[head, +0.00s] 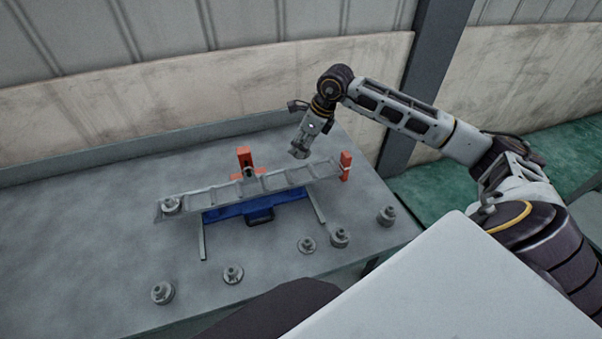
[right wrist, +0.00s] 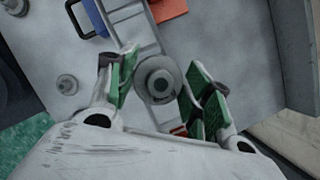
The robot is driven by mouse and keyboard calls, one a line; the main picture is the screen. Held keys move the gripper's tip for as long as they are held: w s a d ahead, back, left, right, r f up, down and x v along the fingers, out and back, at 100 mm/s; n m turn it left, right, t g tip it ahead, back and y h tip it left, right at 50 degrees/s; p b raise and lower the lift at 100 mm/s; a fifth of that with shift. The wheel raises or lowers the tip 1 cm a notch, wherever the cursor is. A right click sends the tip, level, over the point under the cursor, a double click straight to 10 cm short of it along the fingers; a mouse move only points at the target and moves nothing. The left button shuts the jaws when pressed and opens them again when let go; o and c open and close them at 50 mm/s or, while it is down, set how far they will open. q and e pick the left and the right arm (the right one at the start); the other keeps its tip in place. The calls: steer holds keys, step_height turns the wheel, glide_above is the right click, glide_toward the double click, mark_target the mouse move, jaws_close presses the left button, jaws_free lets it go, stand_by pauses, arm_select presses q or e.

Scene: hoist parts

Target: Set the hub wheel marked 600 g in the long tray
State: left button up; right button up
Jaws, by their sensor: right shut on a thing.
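The long tray (head: 283,179) is a narrow grey channel with cross dividers, set over a blue base (head: 255,208). It slopes, with its left end lower in the head view. One grey hub wheel (head: 171,204) sits in its left end compartment. My right gripper (head: 299,152) is above the right part of the tray. In the right wrist view it is shut on a round grey hub wheel (right wrist: 158,79), with the tray (right wrist: 128,22) beneath. I cannot read any mark on the wheels. My left gripper is not in view.
Several loose hub wheels stand along the table's front, including one at front left (head: 162,292) and one at right (head: 386,216). An orange post (head: 345,165) stands by the tray's right end, another orange upright (head: 244,157) behind its middle. The table's left side is clear.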

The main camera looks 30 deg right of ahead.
step_height(320, 180, down, 5)
steer(key=shift+f+p, duration=0.1)
steer(key=shift+p, duration=0.3)
steer(key=shift+f, duration=0.4)
steer(key=shift+f+p, duration=0.3)
steer(key=shift+f, duration=1.55)
steer(key=shift+f, duration=0.15)
steer(key=o, duration=1.5)
